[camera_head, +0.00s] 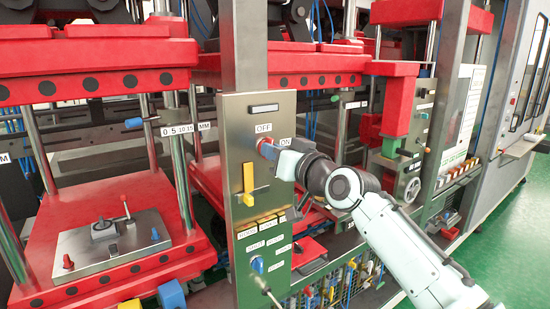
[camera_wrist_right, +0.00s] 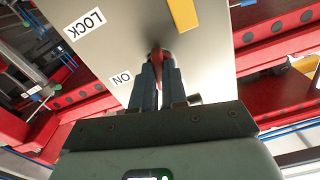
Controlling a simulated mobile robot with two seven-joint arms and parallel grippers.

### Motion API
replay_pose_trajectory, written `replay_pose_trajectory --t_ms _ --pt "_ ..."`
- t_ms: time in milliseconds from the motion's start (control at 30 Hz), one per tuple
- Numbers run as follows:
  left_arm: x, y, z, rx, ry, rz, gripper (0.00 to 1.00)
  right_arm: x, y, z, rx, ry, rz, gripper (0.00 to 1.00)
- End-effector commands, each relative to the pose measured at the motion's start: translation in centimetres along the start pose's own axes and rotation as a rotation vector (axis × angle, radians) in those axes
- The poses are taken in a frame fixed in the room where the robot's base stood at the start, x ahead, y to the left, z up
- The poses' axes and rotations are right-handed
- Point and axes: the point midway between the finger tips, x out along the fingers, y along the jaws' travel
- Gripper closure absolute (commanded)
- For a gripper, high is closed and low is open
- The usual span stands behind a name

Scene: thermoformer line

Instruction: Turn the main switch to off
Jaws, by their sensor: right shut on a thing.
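The main switch is a red handle (camera_head: 264,141) on the grey control panel (camera_head: 236,112), below the OFF label (camera_head: 263,128) and left of the ON label (camera_head: 285,141). My right gripper (camera_head: 269,151) is at the panel with its fingers closed around this handle. In the right wrist view the red handle (camera_wrist_right: 160,54) shows between the two dark fingers (camera_wrist_right: 159,77), with the ON label (camera_wrist_right: 122,78) close by and a LOCK label (camera_wrist_right: 85,24) farther off. The fingers hide much of the handle, so its exact angle is hard to tell. My left gripper is not in view.
A yellow lever (camera_head: 248,178) sits just below the switch on the panel, near my fingers. Several labels and a blue knob (camera_head: 257,264) are lower down. Red press frames (camera_head: 100,52) stand left and behind. The green floor (camera_head: 498,240) is clear at right.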

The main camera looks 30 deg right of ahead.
Motion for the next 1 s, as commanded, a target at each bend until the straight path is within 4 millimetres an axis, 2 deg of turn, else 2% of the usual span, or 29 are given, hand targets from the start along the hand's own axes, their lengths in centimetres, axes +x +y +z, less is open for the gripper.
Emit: replay_pose_trajectory --t_ms 400,1000 --pt "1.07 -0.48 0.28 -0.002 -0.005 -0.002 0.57 -0.02 -0.02 -0.07 -0.213 0.003 0.000 1.00" --pt "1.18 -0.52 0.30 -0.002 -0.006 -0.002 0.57 -0.03 0.00 -0.17 -0.254 0.004 0.001 1.00"
